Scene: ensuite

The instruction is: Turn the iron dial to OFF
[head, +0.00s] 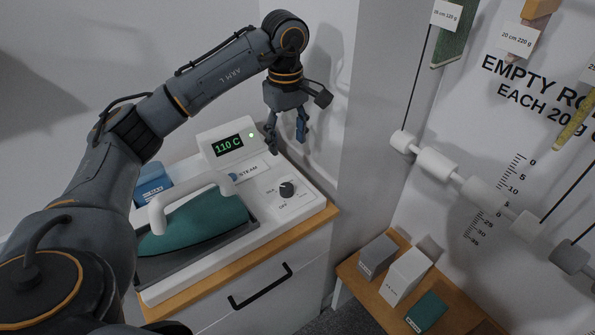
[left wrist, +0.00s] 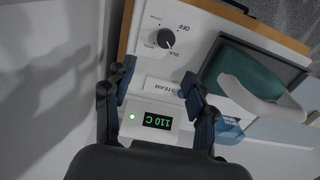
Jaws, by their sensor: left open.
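The iron dial (head: 287,189) is a small black knob on the white station's right end, with OFF and other small labels around it. It also shows in the left wrist view (left wrist: 166,38). Its exact pointer setting is too small to read surely. The display (head: 228,145) reads 110 C in green beside a lit green light (head: 251,135). The teal iron (head: 205,222) with a white handle rests on its grey plate. My left gripper (head: 286,134) is open and empty, above and behind the dial, apart from it. My right gripper is not in view.
The station stands on a wood-topped white cabinet (head: 260,300) with a black handle. Walls are close behind and right of my left gripper. A blue box (head: 152,183) sits behind the iron. A lower wooden shelf (head: 365,290) at right holds several blocks. Rollers hang before the wall chart.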

